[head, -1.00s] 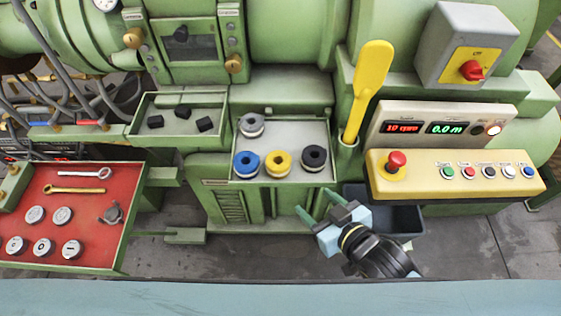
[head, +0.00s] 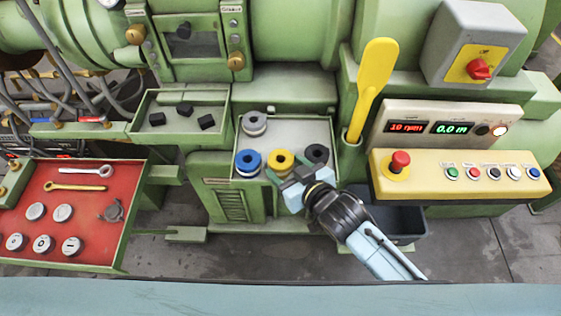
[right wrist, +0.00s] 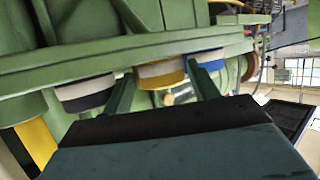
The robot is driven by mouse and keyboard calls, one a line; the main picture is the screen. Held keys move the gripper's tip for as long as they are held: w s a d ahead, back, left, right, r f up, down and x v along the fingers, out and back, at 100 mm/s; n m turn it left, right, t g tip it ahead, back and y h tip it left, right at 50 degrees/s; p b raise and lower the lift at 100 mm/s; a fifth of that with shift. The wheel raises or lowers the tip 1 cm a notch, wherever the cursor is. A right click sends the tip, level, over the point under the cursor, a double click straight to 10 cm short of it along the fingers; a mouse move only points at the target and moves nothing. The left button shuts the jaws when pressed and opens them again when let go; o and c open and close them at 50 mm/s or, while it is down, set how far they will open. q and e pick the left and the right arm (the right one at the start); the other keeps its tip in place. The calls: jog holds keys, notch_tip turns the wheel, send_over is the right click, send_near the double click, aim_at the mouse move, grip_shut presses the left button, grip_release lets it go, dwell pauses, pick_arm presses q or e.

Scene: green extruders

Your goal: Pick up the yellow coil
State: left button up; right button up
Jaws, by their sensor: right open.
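The yellow coil (head: 281,157) stands in the front row of a grey tray on the green machine, between the blue coil (head: 248,162) and the black coil (head: 316,153). My right gripper (head: 284,172) is open at the front of the yellow coil. In the right wrist view the yellow coil (right wrist: 160,75) shows between and beyond the two fingers. One finger appears on the black coil's side (right wrist: 85,93), the other on the blue coil's side (right wrist: 204,58). I cannot tell whether the fingers touch the coil. My left gripper is not in view.
A grey coil (head: 253,124) stands at the back left of the coil tray (head: 292,128). A yellow paddle (head: 372,80) stands upright to the right, beside the control panel (head: 460,177). A dark bin (head: 405,222) sits below. A red tool tray (head: 90,210) is at left.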

aim_at(284, 162)
jog(key=shift+x, duration=0.95)
jog(key=c, duration=0.7)
jog(key=shift+o, duration=0.2)
jog(key=shift+r+p, duration=0.9)
jog(key=shift+r, duration=4.1)
